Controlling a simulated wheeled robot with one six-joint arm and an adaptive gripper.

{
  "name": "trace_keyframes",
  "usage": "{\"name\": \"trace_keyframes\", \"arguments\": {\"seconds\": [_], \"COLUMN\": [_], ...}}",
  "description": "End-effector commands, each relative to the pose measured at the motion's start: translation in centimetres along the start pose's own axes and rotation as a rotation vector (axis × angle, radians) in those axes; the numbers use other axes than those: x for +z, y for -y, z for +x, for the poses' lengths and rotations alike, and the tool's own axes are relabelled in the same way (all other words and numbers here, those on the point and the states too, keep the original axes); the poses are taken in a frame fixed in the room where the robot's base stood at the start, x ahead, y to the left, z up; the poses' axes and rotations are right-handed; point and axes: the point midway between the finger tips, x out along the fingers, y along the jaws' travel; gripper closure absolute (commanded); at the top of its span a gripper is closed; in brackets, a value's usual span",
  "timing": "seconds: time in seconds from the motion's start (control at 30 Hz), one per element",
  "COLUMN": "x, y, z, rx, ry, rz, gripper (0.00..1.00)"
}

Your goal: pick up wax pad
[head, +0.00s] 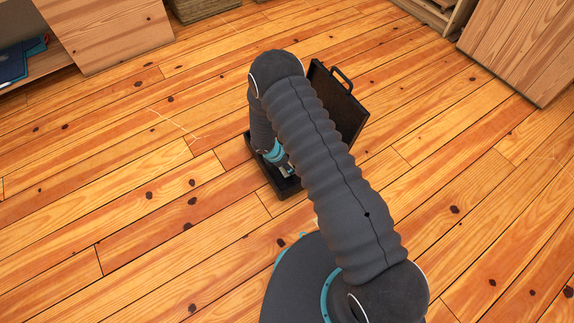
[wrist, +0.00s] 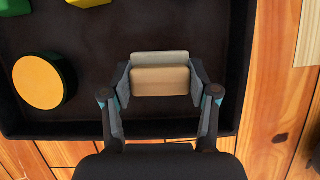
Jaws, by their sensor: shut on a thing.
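The wax pad (wrist: 160,82), a small tan block with a paler strip along its far edge, is between the two fingers of my gripper (wrist: 160,84) in the wrist view. The fingers are shut on its left and right ends. The pad is over the dark floor of an open black case (wrist: 100,40); I cannot tell whether it touches that floor. In the head view my gripper (head: 283,170) reaches down into the case (head: 286,187), and my arm hides the pad and much of the case.
A round yellow-orange piece (wrist: 39,82) with a green side lies left of the pad. A green piece (wrist: 23,21) and a yellow piece (wrist: 88,2) lie farther back. The case's lid (head: 338,104) stands open. Bare plank floor surrounds the case.

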Motion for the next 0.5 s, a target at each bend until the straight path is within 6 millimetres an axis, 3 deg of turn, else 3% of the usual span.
{"name": "trace_keyframes", "arguments": {"seconds": [0.23,0.5], "x": [1.6,4.0], "y": [0.0,5.8], "z": [-3.6,-5.8], "rx": [0.003,0.001], "ry": [0.0,0.001], "rz": [0.002,0.002], "gripper": [0.75,0.75]}}
